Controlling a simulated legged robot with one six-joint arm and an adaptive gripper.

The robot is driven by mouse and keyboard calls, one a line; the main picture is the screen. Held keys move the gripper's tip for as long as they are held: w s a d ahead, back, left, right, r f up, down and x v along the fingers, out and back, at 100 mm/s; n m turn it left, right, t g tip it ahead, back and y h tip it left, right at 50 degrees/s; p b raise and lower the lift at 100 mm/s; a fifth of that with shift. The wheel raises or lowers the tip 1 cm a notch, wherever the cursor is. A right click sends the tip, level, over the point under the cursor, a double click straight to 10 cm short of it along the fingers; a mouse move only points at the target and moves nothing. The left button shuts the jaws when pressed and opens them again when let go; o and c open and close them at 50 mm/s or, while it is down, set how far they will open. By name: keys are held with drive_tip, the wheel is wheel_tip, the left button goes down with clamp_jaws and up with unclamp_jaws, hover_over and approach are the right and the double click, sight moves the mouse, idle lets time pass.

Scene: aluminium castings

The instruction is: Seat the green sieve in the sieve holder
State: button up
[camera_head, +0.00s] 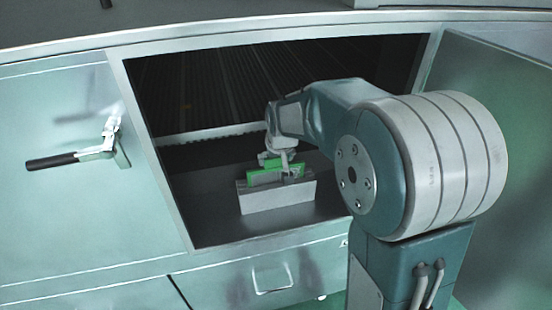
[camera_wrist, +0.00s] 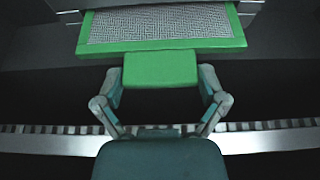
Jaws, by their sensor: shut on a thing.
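The green sieve has a green frame, a pale mesh panel and a green grip block. In the head view the sieve (camera_head: 263,178) is at the top of the grey sieve holder (camera_head: 278,198), its lower edge meeting the holder's front wall. I cannot tell how deep it sits. My gripper (camera_head: 284,162) is above the holder. In the wrist view my gripper (camera_wrist: 161,82) is shut on the sieve's green grip block, one finger on each side. The mesh of the sieve (camera_wrist: 160,24) lies beyond it, with grey parts of the holder (camera_wrist: 247,8) at the far edge.
The holder stands on a dark metal shelf (camera_head: 205,212) inside an open cabinet bay. A toothed light strip (camera_head: 210,135) runs behind it, before a dark ribbed interior. A door with a black handle (camera_head: 52,161) is at left. A drawer (camera_head: 270,275) is below.

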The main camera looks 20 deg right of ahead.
drive_tip(key=o, duration=1)
drive_tip(key=v, duration=1.2)
drive_tip(key=shift+t, duration=0.5)
drive_tip(key=s, duration=0.7)
drive_tip(key=s+f, duration=0.1)
drive_tip(key=s, duration=1.5)
drive_tip(key=shift+f, duration=0.25)
